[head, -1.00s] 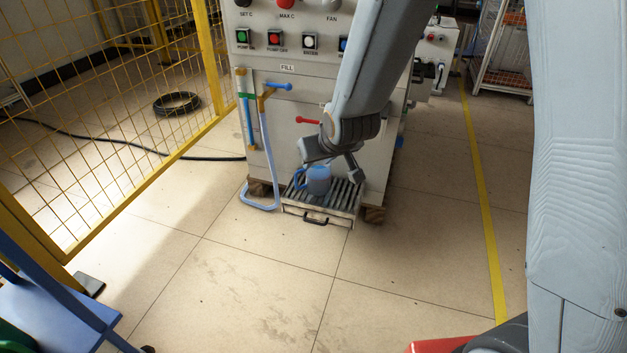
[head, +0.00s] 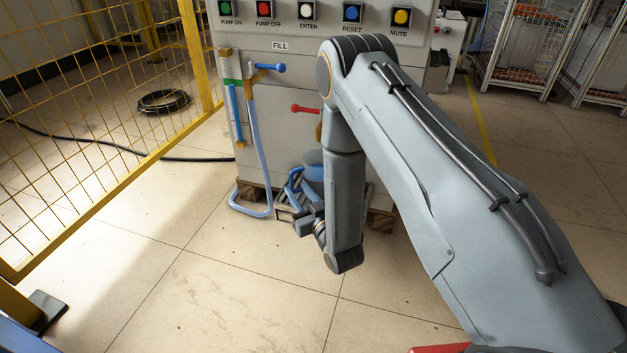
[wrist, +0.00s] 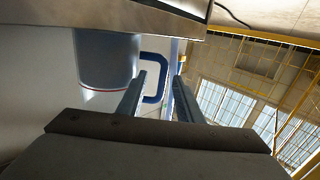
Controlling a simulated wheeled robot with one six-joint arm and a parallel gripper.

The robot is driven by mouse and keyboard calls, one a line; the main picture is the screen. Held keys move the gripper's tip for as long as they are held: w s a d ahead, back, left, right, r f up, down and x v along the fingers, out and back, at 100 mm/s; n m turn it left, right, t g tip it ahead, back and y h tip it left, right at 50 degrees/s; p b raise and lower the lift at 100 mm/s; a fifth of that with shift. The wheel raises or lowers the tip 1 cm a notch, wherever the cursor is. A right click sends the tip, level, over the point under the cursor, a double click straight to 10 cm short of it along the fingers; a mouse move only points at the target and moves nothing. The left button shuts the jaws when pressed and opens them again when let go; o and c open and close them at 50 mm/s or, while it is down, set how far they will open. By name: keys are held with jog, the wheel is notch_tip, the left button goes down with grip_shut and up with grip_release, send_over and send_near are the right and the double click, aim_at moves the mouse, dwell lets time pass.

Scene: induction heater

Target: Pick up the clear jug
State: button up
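The clear jug (head: 313,172) is bluish and stands low at the front of the machine, partly hidden by my arm in the head view. Its blue handle (head: 294,184) points left. In the wrist view the jug (wrist: 105,62) is at upper left, with a red line around it. There its blue handle (wrist: 154,98) shows between the two fingers of my gripper (wrist: 161,80). The fingers are apart, and I cannot tell whether either touches the handle.
The machine front has a blue FILL lever (head: 270,68), a red lever (head: 304,109) and a pale blue hose (head: 254,140) left of the jug. A yellow mesh fence (head: 90,130) stands at left. The floor in front is clear.

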aim_at(293, 187)
jog(key=shift+w+a+f, duration=0.1)
jog(key=shift+w+f, duration=0.15)
jog(key=shift+w, duration=0.2)
jog(key=shift+b+x, duration=0.8)
jog(key=shift+x, duration=0.4)
jog(key=b+x, duration=0.1)
jog(key=x, duration=0.1)
jog(key=b+x, duration=0.2)
jog(key=shift+w+a, duration=0.15)
jog(key=shift+a, duration=0.25)
grip_shut()
